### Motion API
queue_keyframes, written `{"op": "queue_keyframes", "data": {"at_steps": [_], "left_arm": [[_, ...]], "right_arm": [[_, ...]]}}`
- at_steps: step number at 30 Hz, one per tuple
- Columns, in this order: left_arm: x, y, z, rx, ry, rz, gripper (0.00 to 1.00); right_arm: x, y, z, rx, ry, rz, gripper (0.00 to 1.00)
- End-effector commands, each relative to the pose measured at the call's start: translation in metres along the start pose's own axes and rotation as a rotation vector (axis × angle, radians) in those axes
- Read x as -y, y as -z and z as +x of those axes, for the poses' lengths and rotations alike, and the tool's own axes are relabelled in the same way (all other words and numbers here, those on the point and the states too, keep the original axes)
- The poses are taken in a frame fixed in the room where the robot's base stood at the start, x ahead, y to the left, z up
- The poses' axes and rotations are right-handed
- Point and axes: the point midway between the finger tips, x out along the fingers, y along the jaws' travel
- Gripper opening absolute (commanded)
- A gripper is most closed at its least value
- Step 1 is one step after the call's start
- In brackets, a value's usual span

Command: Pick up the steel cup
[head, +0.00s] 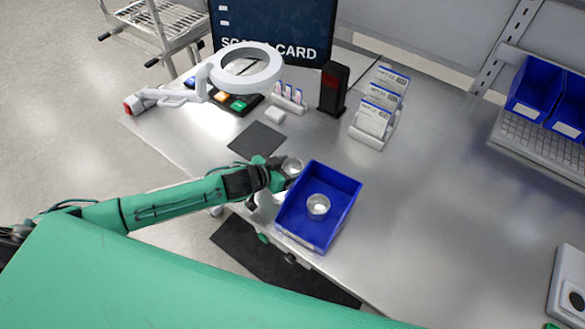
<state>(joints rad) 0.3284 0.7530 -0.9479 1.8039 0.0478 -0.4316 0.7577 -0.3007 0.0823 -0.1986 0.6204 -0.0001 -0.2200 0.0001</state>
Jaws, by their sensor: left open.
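A round, shiny, silver cup-like piece (292,166) is at the tip of my left gripper (281,178), just outside the upper left corner of a blue bin (343,179). The gripper is open. It partly covers this piece, and I cannot tell whether they touch. A second round silver cup-like piece (318,206) lies inside the bin, a little right of and below the gripper. At this size I cannot tell for sure which one is the steel cup. My right gripper does not show.
A magnifier lamp (246,68), dark box (333,88) and card holder (374,124) stand at the back of the steel table (430,205). A dark mat (257,140) lies behind the gripper. Blue bins (536,88) stand at right.

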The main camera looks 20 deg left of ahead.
Motion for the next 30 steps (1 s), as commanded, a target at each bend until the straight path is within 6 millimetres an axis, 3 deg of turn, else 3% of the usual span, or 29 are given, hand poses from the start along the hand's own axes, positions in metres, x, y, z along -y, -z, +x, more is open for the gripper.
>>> {"op": "queue_keyframes", "data": {"at_steps": [6, 11, 23, 30], "left_arm": [[0.0, -0.001, 0.001, 0.0, 0.0, 0.0, 0.6], [0.0, -0.001, 0.001, 0.0, 0.0, 0.0, 0.31], [0.0, 0.002, -0.001, -0.001, 0.0, 0.0, 0.31], [0.0, 0.021, -0.01, -0.004, 0.0, 0.002, 0.31]], "right_arm": [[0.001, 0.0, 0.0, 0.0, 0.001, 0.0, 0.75], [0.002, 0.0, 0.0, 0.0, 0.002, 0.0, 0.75], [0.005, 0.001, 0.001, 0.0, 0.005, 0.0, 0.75], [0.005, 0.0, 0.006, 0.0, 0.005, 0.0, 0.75]]}}
